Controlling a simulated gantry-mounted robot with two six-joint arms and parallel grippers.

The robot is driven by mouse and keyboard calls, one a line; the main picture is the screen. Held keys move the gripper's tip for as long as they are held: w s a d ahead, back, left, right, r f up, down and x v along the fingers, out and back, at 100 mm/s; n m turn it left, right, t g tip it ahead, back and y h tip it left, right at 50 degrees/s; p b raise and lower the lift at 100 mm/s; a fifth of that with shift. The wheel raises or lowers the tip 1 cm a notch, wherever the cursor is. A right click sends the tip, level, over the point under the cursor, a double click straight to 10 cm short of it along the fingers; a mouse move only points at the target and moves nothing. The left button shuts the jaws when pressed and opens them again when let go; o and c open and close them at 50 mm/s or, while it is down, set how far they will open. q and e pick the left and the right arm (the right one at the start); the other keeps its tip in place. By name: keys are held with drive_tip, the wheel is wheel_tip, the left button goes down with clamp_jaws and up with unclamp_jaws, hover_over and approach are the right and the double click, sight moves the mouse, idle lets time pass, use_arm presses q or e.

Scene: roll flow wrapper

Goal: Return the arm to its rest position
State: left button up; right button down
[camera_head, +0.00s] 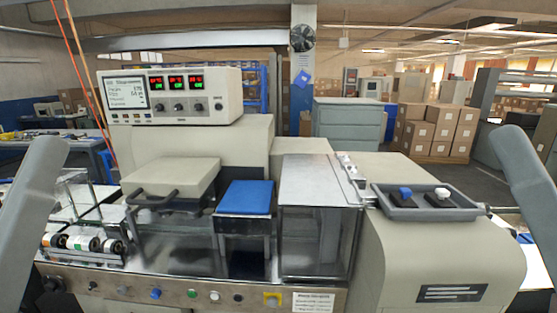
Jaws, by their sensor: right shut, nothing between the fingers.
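A grey link of my left arm stands at the left edge in the head view. A grey link of my right arm slants down along the right edge. Both are apart from the wrapping machine (400,260) between them. The fingers of both grippers lie outside the picture, so neither gripper can be seen. The machine carries a control box (222,97) with a lit screen and red and green displays. A blue pad (245,197) sits at its middle, beside a beige block (172,183) with a dark handle.
A clear-sided cover (320,180) stands right of the blue pad. A grey tray (387,205) with a blue and a white knob lies on the right housing. Several rolls (85,243) sit at the left. Cartons (437,130) stand far behind. The space above the machine is clear.

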wheel_tip(320, 180, up, 37)
drive_tip(key=d+n+h+p, duration=0.2)
drive_tip(key=h+p, duration=0.2)
drive_tip(key=p, duration=3.4)
drive_tip(key=shift+d+r+t+h, duration=0.15)
drive_tip(key=shift+d+t+h, duration=0.15)
drive_tip(key=shift+d, duration=0.1)
drive_tip(key=shift+s, duration=0.1)
